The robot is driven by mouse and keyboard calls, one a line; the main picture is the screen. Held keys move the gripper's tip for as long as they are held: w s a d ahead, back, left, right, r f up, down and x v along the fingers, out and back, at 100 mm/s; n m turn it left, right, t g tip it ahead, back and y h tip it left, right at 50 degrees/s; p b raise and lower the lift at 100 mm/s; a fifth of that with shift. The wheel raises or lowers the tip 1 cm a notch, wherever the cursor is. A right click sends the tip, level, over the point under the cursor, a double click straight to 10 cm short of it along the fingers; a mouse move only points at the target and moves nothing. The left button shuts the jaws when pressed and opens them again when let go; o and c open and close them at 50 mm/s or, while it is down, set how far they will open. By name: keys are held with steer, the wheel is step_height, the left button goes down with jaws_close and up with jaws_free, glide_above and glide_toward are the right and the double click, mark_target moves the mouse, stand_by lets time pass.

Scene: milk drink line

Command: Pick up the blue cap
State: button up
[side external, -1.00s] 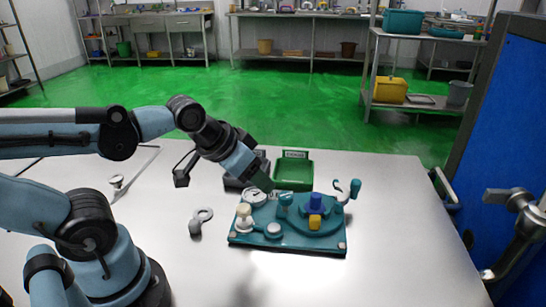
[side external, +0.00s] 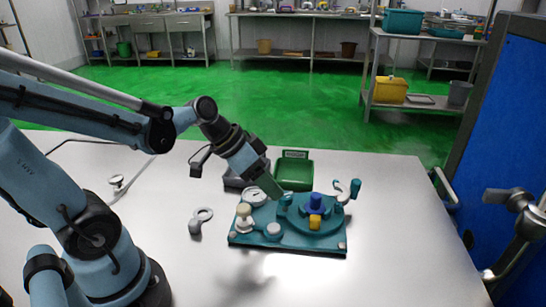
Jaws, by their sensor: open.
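The blue cap (side external: 316,201) sits upright on the round teal turntable part of the teal fixture board (side external: 290,248), just behind a yellow block (side external: 315,221). My gripper (side external: 276,192) is above the board's back left part, tilted down to the right. It is to the left of the blue cap and a little higher in the picture, apart from it. Its jaws are open, with nothing seen between them. The fingertips are small here and partly merge with the teal parts behind.
A round gauge (side external: 255,196), a cream knob (side external: 244,212) and a teal-handled lever (side external: 354,188) stand on or beside the board. A grey wrench-like part (side external: 200,220) lies left. The table's front right is clear.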

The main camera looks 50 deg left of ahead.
mark_target(317, 195)
steer(key=w+a+m+t+h, duration=0.3)
steer(key=m+h, duration=0.2)
steer(key=m, duration=0.1)
steer(key=shift+f+x, duration=0.1)
steer(key=shift+x, duration=3)
steer(key=shift+f+x, duration=0.15)
steer(key=shift+x, duration=2.95)
steer(key=shift+s, duration=0.15)
jaws_close()
steer(key=shift+r, duration=0.1)
